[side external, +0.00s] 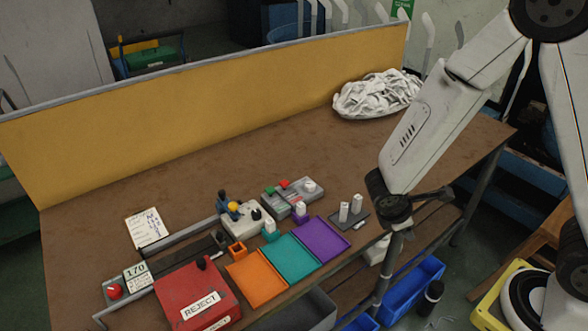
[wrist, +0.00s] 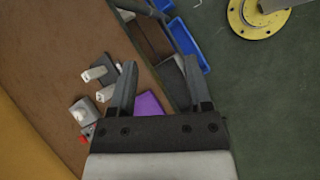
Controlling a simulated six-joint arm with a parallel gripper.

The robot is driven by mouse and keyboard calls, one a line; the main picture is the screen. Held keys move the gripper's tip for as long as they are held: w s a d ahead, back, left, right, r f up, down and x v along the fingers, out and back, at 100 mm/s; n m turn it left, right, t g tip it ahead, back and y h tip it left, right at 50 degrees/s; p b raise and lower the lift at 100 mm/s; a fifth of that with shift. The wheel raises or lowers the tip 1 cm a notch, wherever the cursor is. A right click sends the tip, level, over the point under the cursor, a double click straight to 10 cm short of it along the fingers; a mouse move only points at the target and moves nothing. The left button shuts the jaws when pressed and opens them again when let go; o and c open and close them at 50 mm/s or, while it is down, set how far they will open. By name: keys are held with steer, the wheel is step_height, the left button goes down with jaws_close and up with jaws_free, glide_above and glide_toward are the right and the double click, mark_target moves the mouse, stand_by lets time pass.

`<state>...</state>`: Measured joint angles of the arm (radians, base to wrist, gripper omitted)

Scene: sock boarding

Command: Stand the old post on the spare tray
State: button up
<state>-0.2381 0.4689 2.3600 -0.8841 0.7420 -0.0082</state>
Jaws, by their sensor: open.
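A small dark grey tray (side external: 362,215), which looks like the spare tray, lies near the table's front edge in the side view. Two white posts, a left one (side external: 344,211) and a right one (side external: 356,203), stand upright on it. A short white piece (side external: 359,226) shows at its front edge. A grey fixture (side external: 277,204) to the left carries another white cap or post (side external: 309,186). I cannot tell which post is the old one. My gripper (wrist: 161,64) is open and empty, above the table's front edge; white posts (wrist: 95,73) show left of its fingers in the wrist view.
Purple (side external: 319,240), teal (side external: 291,261) and orange (side external: 257,279) trays line the front edge. A red reject box (side external: 199,292) stands at front left. A white sock pile (side external: 376,94) lies at the back. The table's middle is clear. Blue bins (side external: 413,287) sit below.

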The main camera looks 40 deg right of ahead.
step_height(320, 180, up, 7)
steer(key=a+m+t+y, duration=0.2)
steer(key=m+y, duration=0.4)
steer(key=m, duration=0.6)
steer(key=shift+a+t+y, duration=0.3)
steer(key=shift+t+y, duration=0.1)
steer(key=shift+t, duration=0.2)
